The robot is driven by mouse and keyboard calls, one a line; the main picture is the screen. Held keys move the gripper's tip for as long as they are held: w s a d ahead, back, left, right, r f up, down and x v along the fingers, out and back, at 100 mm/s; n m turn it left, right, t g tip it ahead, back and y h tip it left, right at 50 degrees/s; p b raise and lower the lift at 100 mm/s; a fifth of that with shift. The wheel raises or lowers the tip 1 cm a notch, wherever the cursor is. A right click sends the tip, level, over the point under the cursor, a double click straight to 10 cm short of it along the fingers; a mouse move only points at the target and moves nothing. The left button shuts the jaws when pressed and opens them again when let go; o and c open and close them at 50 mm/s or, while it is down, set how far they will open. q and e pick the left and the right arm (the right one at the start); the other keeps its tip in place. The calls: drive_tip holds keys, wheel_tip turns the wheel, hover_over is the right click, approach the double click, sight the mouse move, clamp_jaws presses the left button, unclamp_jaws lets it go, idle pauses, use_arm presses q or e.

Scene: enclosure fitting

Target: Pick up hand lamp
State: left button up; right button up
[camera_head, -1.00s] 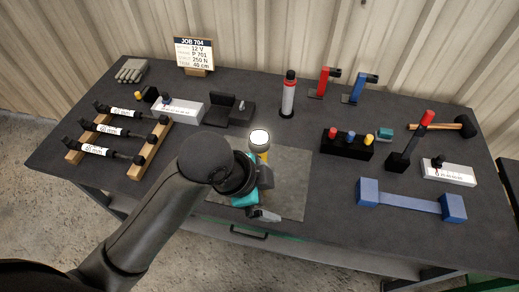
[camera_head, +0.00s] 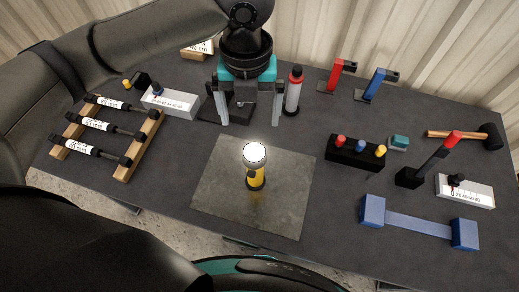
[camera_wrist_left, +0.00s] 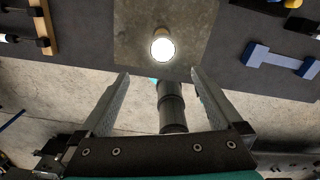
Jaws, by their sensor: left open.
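The hand lamp (camera_head: 256,179) is yellow with a wide, bright white head. It stands upright on the grey mat (camera_head: 217,193) in the middle of the bench. My left gripper (camera_head: 250,121) is open and empty, with its fingers pointing down. In the head view it is behind the lamp, apart from it. In the left wrist view, the lit head of the lamp (camera_wrist_left: 162,48) shows beyond the open fingertips (camera_wrist_left: 158,74), not between them. My right gripper is not in view.
A red-and-white bottle (camera_head: 293,92) stands close right of my left gripper. A rack with black cylinders (camera_head: 122,172) is on the left. A black block with coloured knobs (camera_head: 345,152) and a blue bar part (camera_head: 418,225) are on the right. The mat around the lamp is clear.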

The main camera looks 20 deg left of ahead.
use_arm(q)
drive_tip(key=f, duration=0.4)
drive_tip(key=shift+s+f, duration=0.35)
hover_over(254, 152)
drive_tip(key=f, duration=0.4)
drive_tip(key=shift+s+a+f, duration=0.15)
drive_tip(key=shift+s+a, duration=0.1)
drive_tip(key=shift+f, duration=0.4)
drive_tip(key=f, duration=0.4)
drive_tip(key=shift+w+d+f, duration=0.2)
drive_tip(key=shift+w+d, duration=0.05)
drive_tip(key=shift+d, duration=0.05)
drive_tip(key=shift+f, duration=0.35)
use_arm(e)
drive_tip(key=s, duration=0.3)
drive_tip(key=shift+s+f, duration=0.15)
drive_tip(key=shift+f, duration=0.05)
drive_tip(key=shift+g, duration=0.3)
use_arm(q)
drive_tip(key=shift+c, duration=0.7)
clamp_jaws()
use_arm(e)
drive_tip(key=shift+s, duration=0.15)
